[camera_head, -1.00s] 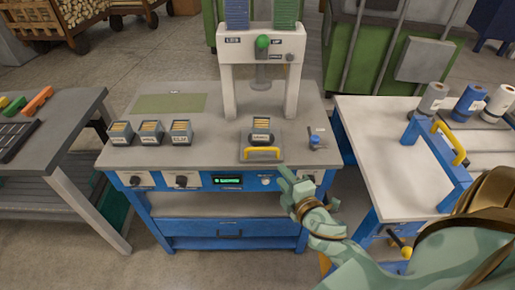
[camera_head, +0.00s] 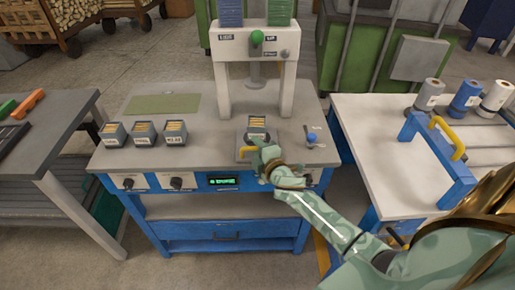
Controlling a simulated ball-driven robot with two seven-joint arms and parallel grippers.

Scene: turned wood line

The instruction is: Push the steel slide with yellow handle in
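The steel slide (camera_head: 242,137) lies on the grey bench top under the white press frame. Its yellow handle (camera_head: 245,151) faces the front edge; only its left part shows, the rest is behind my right gripper. A small dark bin with wooden pieces (camera_head: 257,128) sits on the slide. My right gripper (camera_head: 262,153) is at the handle, in front of the slide. Its fingers overlap the handle in the picture, and I cannot tell whether they touch it or are closed. My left gripper is not in view.
The white press (camera_head: 222,90) stands over the slide. Several small bins (camera_head: 144,133) stand on the left of the bench. A blue knob (camera_head: 312,138) is right of the slide. A white-topped table (camera_head: 375,150) with a blue frame and rolls stands at the right.

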